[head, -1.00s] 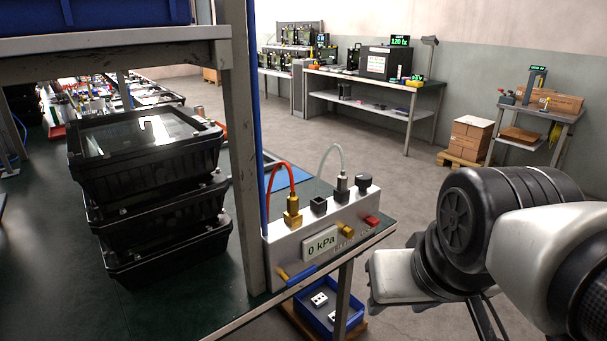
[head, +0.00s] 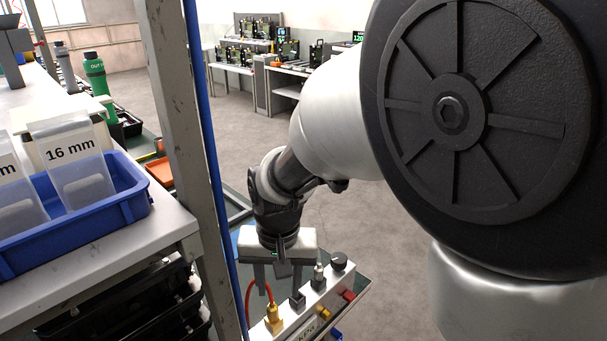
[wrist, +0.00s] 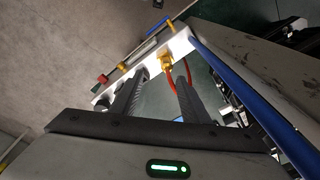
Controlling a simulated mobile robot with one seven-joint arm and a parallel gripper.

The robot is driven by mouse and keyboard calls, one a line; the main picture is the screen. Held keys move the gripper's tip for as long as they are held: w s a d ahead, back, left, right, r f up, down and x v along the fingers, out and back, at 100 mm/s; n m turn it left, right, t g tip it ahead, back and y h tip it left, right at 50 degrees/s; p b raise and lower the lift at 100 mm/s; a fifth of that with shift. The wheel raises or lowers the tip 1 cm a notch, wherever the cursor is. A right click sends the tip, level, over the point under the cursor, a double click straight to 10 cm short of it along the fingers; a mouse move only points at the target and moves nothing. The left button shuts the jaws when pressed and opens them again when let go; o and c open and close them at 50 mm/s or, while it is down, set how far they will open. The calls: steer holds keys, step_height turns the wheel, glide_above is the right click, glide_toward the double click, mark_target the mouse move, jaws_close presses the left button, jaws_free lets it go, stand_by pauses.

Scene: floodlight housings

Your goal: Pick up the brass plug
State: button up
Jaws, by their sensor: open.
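The brass plug (head: 273,319) stands at the left end of a white tester box (head: 292,333). A red hose runs up from it. In the wrist view the brass plug (wrist: 167,61) shows between and beyond the fingertips. My gripper (head: 279,285) is open with its fingers pointing down, just above the plug in the head view. It also shows in the wrist view (wrist: 162,74), with nothing held. The plug appears clear of both fingers, but the exact height gap is hard to tell.
A black square fitting (head: 297,301), a grey plug (head: 319,278) and a black knob (head: 339,261) stand along the box top beside the brass plug. A grey post with a blue edge (head: 207,120) rises close to the left. A blue bin (head: 130,203) sits on the left shelf.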

mark_target(272, 303)
steer(key=shift+a+p, duration=0.5)
steer(key=shift+a, duration=0.65)
steer(key=shift+h, duration=0.3)
steer(key=f, duration=0.5)
steer(key=w+f, duration=0.1)
steer(key=f, duration=0.1)
steer(key=shift+d+f+b, duration=0.2)
steer(key=shift+f+b, duration=0.15)
steer(key=shift+f, duration=0.05)
jaws_close()
